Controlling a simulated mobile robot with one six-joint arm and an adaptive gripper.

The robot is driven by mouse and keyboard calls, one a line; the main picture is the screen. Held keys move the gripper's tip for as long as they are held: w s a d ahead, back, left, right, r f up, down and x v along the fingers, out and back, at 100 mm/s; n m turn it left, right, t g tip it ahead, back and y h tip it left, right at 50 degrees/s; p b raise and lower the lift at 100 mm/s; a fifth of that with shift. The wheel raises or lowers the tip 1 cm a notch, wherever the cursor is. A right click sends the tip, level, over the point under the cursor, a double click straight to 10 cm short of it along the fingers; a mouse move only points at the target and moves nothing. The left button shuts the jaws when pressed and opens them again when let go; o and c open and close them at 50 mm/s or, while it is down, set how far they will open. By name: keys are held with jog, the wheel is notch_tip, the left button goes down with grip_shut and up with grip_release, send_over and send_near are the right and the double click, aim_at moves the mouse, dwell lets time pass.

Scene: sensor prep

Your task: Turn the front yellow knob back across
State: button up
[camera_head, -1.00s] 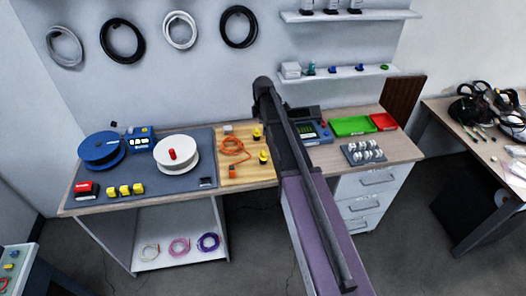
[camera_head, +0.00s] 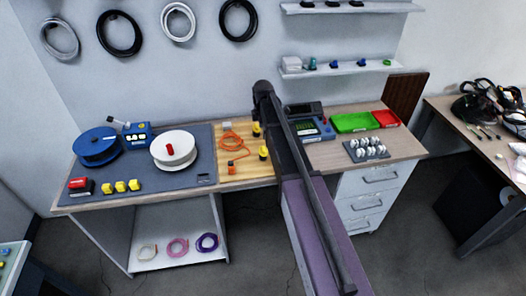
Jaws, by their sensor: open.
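Two yellow knobs with dark bases stand on the wooden board at the middle of the bench. The front yellow knob (camera_head: 263,152) is close to the left edge of my dark arm in the picture. The back yellow knob (camera_head: 256,130) stands a little farther off, also beside the arm. Both look upright; the way each is turned is too small to tell. My arm reaches up the picture and bends at the top, over the bench. Its end is hidden behind my own links, so my gripper and its distance from the knobs do not show.
An orange cable (camera_head: 230,143) lies on the wooden board (camera_head: 245,172), left of the knobs. A grey mat (camera_head: 140,197) with blue and white reels (camera_head: 175,150) lies farther left. A device with a screen (camera_head: 308,127) and a green tray (camera_head: 352,122) stand right of my arm.

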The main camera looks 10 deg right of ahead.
aim_at(263, 148)
jog(key=shift+f+b, duration=4.25)
jog(key=shift+f, duration=0.3)
jog(key=c, duration=1.2)
